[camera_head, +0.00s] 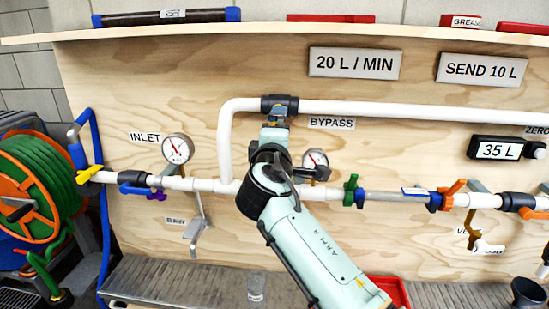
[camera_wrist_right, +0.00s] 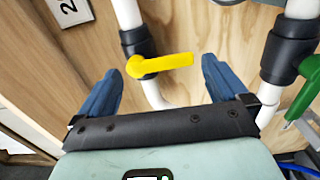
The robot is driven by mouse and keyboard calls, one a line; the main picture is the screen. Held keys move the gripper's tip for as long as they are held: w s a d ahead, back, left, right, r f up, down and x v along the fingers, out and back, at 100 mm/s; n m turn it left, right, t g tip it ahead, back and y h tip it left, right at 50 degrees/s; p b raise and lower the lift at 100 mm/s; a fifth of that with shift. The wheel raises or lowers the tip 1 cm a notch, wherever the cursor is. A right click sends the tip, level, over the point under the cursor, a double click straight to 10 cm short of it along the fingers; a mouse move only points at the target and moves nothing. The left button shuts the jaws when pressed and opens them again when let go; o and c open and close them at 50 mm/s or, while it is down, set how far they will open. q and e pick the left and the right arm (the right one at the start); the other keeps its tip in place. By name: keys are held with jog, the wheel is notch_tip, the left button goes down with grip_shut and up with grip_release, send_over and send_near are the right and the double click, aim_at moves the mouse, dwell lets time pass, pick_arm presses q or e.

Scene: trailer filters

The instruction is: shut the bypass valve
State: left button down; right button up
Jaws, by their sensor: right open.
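The bypass valve is a black body (camera_head: 280,103) on the upper white pipe, left of the BYPASS label (camera_head: 332,123). The right wrist view shows its black body (camera_wrist_right: 137,43) with a yellow lever (camera_wrist_right: 165,65) lying across the pipe. My right gripper (camera_head: 275,113) is up at this valve in the head view and covers the lever there. In the right wrist view, its blue fingers (camera_wrist_right: 161,66) are open, one on either side of the lever, with visible gaps. My left gripper is not in view.
A pressure gauge (camera_head: 315,160) sits just right of my right wrist. A lower pipe carries a green handle (camera_head: 350,190) and an orange handle (camera_head: 452,192). A shelf (camera_head: 260,27) juts out above. A green hose reel (camera_head: 35,185) stands left.

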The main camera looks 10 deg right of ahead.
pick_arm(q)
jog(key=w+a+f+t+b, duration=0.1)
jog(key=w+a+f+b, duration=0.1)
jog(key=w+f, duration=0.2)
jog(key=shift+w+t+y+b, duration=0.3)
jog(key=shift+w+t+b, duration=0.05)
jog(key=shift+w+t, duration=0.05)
pick_arm(e)
jog(key=v, duration=1)
jog(key=shift+s, duration=0.2)
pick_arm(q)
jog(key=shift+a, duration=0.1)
